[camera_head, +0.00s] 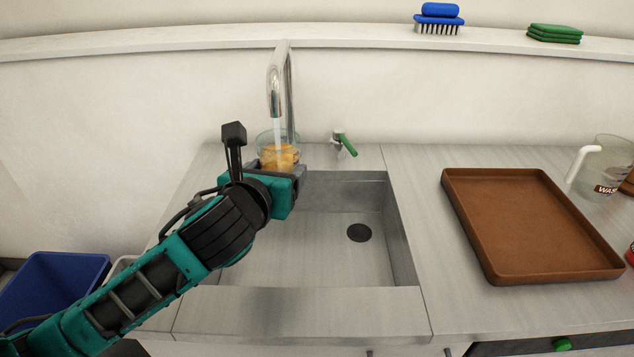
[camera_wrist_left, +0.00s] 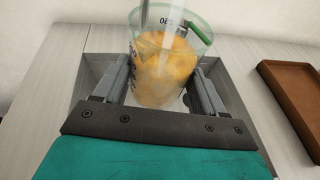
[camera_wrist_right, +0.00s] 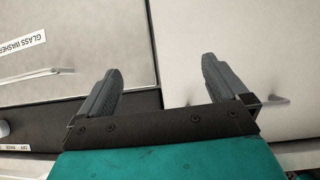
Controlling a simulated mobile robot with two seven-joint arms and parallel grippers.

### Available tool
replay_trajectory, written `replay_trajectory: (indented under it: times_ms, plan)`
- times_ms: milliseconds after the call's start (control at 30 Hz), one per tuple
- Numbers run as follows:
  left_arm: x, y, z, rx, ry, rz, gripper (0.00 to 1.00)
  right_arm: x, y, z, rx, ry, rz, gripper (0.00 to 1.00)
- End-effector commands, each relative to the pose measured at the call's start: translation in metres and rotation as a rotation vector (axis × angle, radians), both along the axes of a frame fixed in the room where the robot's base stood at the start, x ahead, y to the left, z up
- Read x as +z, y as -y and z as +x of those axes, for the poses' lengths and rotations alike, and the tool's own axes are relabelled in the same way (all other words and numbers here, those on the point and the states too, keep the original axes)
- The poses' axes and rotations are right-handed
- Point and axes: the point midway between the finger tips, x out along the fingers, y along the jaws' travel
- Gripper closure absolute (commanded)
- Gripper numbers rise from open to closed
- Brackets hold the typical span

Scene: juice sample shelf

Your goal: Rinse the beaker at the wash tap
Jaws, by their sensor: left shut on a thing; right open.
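The beaker (camera_head: 279,149) is clear glass with orange contents. It stands roughly upright under the spout of the wash tap (camera_head: 283,85), and a stream of water runs from the spout into it. My left gripper (camera_head: 284,172) is shut on the beaker; in the left wrist view the beaker (camera_wrist_left: 166,68) sits between the two fingers, with printed marks on its wall. The tap's green handle (camera_head: 344,143) is turned out to the right. My right gripper (camera_wrist_right: 163,88) shows only in its own wrist view, open and empty, in front of cabinet fronts.
The sink (camera_head: 318,262) lies below the beaker, empty, with a dark drain. A brown tray (camera_head: 540,225) is on the counter at right, with a labelled jug (camera_head: 606,165) behind it. A brush (camera_head: 439,19) and green pads (camera_head: 555,33) lie on the ledge. A blue bin (camera_head: 55,285) stands at lower left.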

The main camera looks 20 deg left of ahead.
Motion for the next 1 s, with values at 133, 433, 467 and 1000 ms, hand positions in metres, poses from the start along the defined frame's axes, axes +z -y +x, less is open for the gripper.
replay_trajectory:
  times_ms: [133, 433, 467, 1000]
  plan:
    - [0.001, 0.000, 0.000, 0.000, 0.002, 0.000, 0.62, 0.000, 0.000, 0.000, 0.000, 0.000, 0.000, 0.00]
    - [0.004, 0.017, -0.007, -0.003, -0.002, -0.003, 0.62, 0.011, 0.000, 0.000, -0.001, -0.002, -0.001, 0.00]
    - [0.005, 0.022, -0.010, -0.003, -0.001, -0.003, 0.62, 0.015, 0.000, 0.000, -0.001, -0.002, 0.000, 0.00]
    - [0.001, 0.101, -0.049, 0.000, 0.001, -0.002, 0.62, 0.044, 0.001, 0.000, -0.002, 0.000, 0.000, 0.00]
